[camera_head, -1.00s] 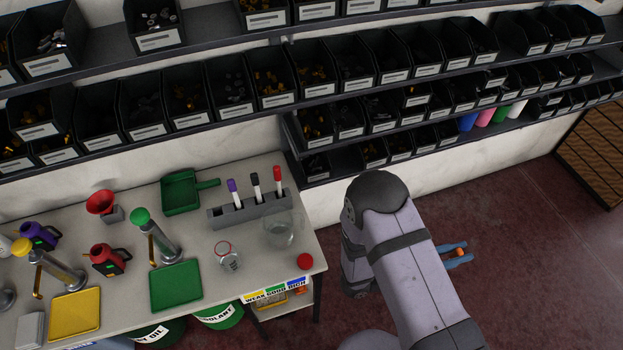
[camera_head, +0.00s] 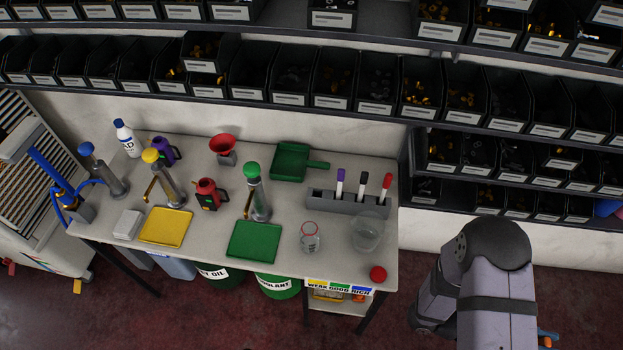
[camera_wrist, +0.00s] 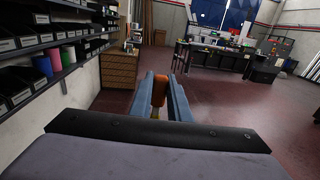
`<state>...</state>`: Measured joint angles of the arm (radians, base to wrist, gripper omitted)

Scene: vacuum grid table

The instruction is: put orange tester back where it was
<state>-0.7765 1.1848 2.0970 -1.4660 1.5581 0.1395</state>
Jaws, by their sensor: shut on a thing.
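My gripper (camera_wrist: 160,82) is shut on the orange tester (camera_wrist: 159,90), which sits upright between the blue fingers in the wrist view. In the head view, my gripper (camera_head: 547,341) shows only partly at the bottom right, past my arm, over the floor and to the right of the table (camera_head: 200,215). The tester's lower end looks yellowish and is partly hidden by the fingers. A strip labelled WEAK, GOOD, RICH (camera_head: 338,288) is at the table's front right, above a small shelf (camera_head: 338,307) with orange and yellow items.
A glass jar (camera_head: 367,232), a small flask (camera_head: 310,240), a red cap (camera_head: 378,274) and a grey marker rack (camera_head: 345,204) stand at the table's right end. Green (camera_head: 254,242) and yellow (camera_head: 165,227) trays lie further left. Bin shelves line the wall.

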